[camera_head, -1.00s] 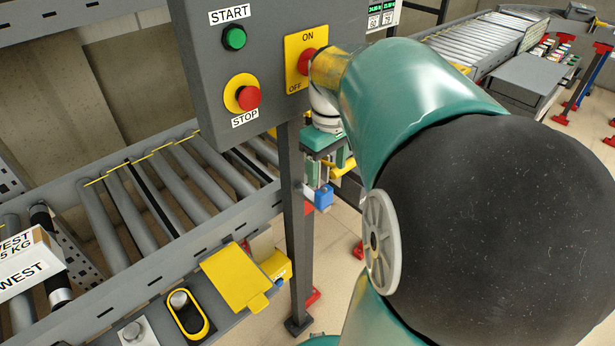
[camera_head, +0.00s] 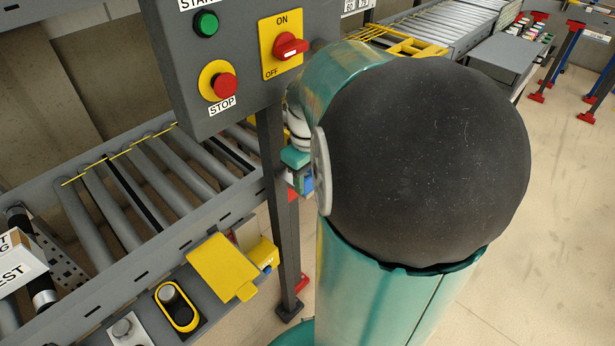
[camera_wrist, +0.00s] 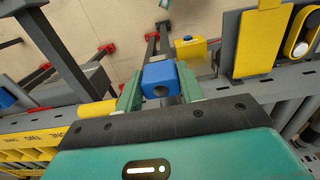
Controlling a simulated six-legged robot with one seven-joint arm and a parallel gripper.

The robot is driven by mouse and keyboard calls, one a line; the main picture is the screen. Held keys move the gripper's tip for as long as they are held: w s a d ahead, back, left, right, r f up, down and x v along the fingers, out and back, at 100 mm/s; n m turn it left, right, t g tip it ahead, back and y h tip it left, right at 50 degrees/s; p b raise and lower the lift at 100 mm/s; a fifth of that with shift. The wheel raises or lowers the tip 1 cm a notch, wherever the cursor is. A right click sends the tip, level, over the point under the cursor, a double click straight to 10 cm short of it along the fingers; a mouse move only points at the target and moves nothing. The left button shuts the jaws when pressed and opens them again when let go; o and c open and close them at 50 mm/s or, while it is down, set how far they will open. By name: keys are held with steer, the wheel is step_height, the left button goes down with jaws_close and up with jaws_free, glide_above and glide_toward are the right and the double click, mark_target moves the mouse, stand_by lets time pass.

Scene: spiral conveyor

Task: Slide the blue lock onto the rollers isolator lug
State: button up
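My gripper (camera_wrist: 160,86) has green fingers on both sides of the blue lock (camera_wrist: 160,77) and is shut on it in the wrist view. In the head view my gripper is mostly hidden behind my arm, beside the panel post; a bit of the blue lock (camera_head: 306,184) shows there. A red rotary handle on a yellow ON/OFF plate (camera_head: 270,62) sits on the grey control panel. A yellow box (camera_head: 261,254) with a blue part hangs on the conveyor side. I cannot tell which bears the rollers isolator lug.
The grey control panel (camera_head: 170,60) stands on a dark post (camera_head: 283,230) close to my arm. The roller conveyor (camera_head: 130,200) runs behind it, with a yellow flap (camera_head: 222,264) on its side. Open floor (camera_head: 520,240) lies to the right.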

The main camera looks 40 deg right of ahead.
steer(key=c, duration=0.3)
steer(key=o, duration=1)
steer(key=shift+r, duration=0.15)
step_height(320, 180, up, 14)
steer(key=shift+f, duration=0.2)
steer(key=s+a+f+t, duration=0.1)
steer(key=a+t, duration=0.1)
steer(key=a, duration=0.5)
steer(key=s+a+f+t, duration=0.1)
steer(key=s+a+f, duration=0.1)
steer(key=a, duration=0.6)
steer(key=s+a+f+t, duration=0.1)
steer(key=a+t, duration=0.1)
steer(key=a, duration=0.6)
steer(key=shift+s+f+t, duration=0.15)
steer(key=shift+f+t, duration=0.15)
steer(key=shift+f, duration=0.05)
